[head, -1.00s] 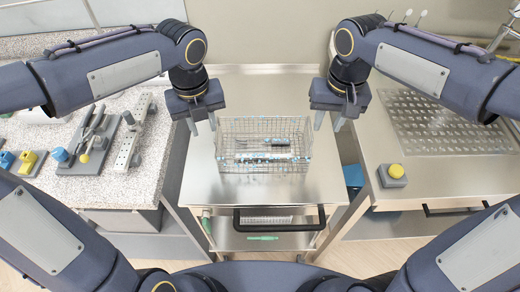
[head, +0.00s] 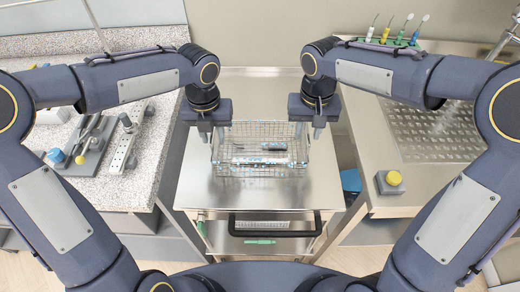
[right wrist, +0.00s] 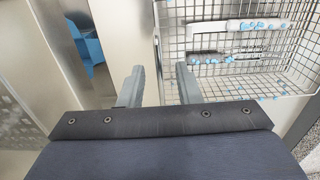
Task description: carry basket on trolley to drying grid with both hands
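The wire basket (head: 262,172) stands on the steel trolley top (head: 250,195) and holds several slim instruments with blue parts. My left gripper (head: 212,135) is at its left side, fingers pointing down and apart. My right gripper (head: 308,131) is at its right side. In the right wrist view, my right gripper's fingers (right wrist: 158,84) are open, with the basket's side rim (right wrist: 159,40) showing between them. Whether the fingers touch the wire cannot be told. The drying grid (head: 450,130), a perforated steel plate, lies on the right counter, partly hidden by my right arm.
A yellow button on a grey box (head: 390,182) sits at the right counter's front edge. A rack of coloured brushes (head: 385,40) stands behind. Grey fixtures (head: 85,150) lie on the left speckled counter. The trolley's black handle (head: 275,232) is in front. A gap separates trolley and right counter.

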